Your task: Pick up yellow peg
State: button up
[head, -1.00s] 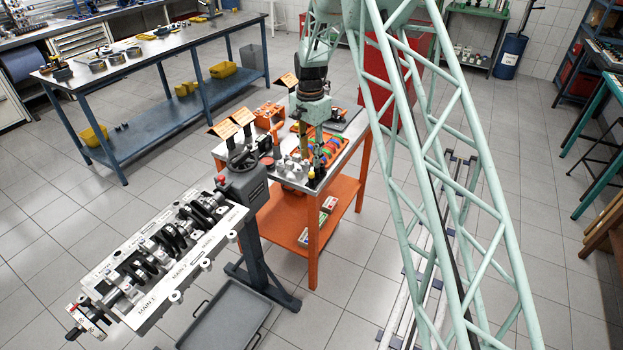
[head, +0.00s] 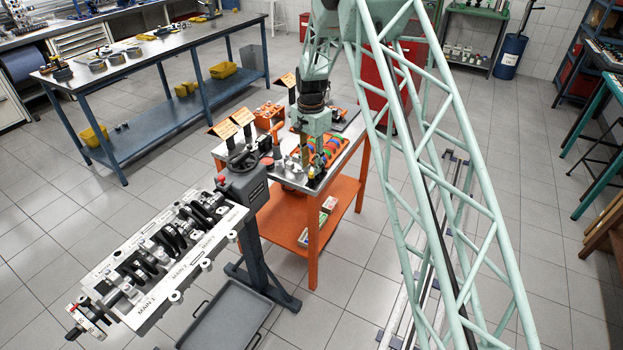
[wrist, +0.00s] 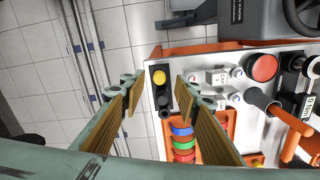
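The yellow peg (wrist: 159,77) shows in the wrist view as a round yellow top at the upper end of a narrow black holder (wrist: 153,94). The holder stands at the edge of the grey bench top. My gripper (wrist: 158,88) is open, with its two tan-padded fingers on either side of the peg in this view. A gap shows between each finger and the peg. How far the fingertips are above it I cannot tell. In the head view my gripper (head: 304,153) points down over the front of the orange bench; the peg is hard to make out there.
Dark pegs (wrist: 161,101) stand in the same holder. An orange tray with colored rings (wrist: 183,143) lies close by. Grey blocks (wrist: 218,78), a red knob (wrist: 263,67) and a handwheel (head: 245,160) are to the side. Open floor lies beyond the bench edge.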

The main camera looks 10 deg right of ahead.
aim_at(311, 173)
jog(key=shift+f, duration=1.7)
jog(key=shift+c, duration=0.7)
jog(key=c, duration=0.7)
